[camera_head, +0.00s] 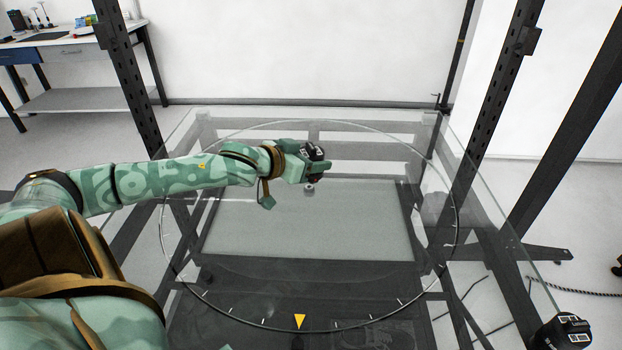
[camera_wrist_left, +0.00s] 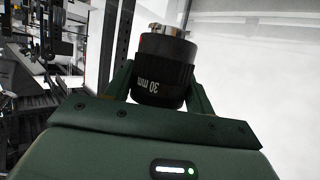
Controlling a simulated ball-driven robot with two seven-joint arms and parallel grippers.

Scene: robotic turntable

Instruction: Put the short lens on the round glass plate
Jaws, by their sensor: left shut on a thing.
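My left gripper (camera_head: 314,164) is shut on a short black lens (camera_head: 315,153). In the left wrist view the lens (camera_wrist_left: 163,72) sits between the two green fingers (camera_wrist_left: 160,88), reads "30 mm" and has a metal end. The round glass plate (camera_head: 447,245) is a large clear disc with a thin rim on the glass table. I cannot tell the gap between lens and glass. My right gripper is not in view.
A second black lens (camera_head: 563,332) stands at the front right corner of the glass tabletop (camera_head: 500,215). Dark frame posts (camera_head: 495,95) rise around the table. A yellow triangle mark (camera_head: 300,321) is at the plate's front edge. The rest of the plate looks clear.

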